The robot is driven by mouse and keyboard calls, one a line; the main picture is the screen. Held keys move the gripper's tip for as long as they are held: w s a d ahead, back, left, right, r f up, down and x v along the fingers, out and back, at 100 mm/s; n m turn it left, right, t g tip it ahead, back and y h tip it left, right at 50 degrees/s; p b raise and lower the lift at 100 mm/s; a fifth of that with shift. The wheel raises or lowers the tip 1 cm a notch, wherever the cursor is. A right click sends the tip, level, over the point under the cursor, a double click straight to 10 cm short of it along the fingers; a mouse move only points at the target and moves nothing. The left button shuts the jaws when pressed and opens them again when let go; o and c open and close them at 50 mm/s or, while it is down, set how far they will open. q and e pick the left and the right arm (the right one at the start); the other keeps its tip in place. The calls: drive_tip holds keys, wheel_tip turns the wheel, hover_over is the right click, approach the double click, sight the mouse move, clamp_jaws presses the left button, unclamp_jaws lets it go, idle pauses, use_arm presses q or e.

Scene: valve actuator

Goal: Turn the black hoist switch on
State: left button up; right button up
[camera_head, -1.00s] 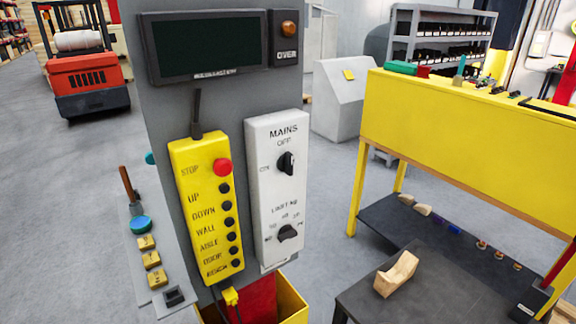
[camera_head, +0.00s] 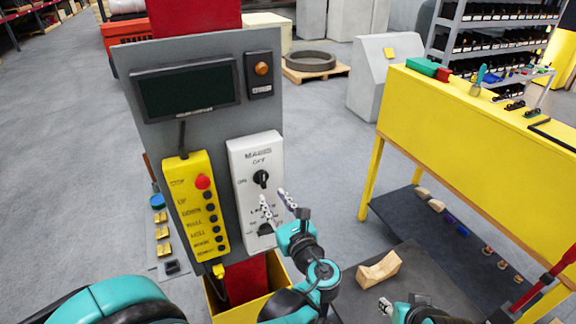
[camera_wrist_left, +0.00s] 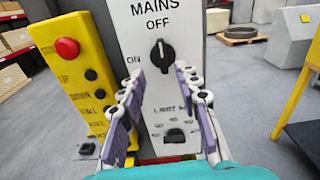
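The black mains switch (camera_head: 261,179) is a rotary knob on the white MAINS panel (camera_head: 240,160). In the left wrist view, the knob (camera_wrist_left: 163,55) has its white mark pointing up toward OFF, with ON to its left. My left gripper (camera_head: 276,197) is open and empty, in front of the panel just below and right of the knob in the head view. In the left wrist view its fingers (camera_wrist_left: 158,71) are spread below and either side of the knob, apparently not touching it. My right gripper (camera_head: 388,306) shows only partly at the bottom of the head view.
A second black knob (camera_wrist_left: 175,135) sits lower on the panel, partly hidden by my left gripper in the head view. The yellow pendant (camera_head: 195,207) with a red stop button is left of the panel. A yellow workbench (camera_head: 470,130) stands right.

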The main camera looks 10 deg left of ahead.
sight(264, 178)
use_arm(q)
drive_tip(key=shift+m, duration=0.3)
drive_tip(key=x, duration=0.5)
drive_tip(key=r+x, duration=0.1)
drive_tip(key=x, duration=0.1)
drive_tip(key=shift+w+a, duration=0.1)
drive_tip(key=shift+w, duration=0.3)
clamp_jaws()
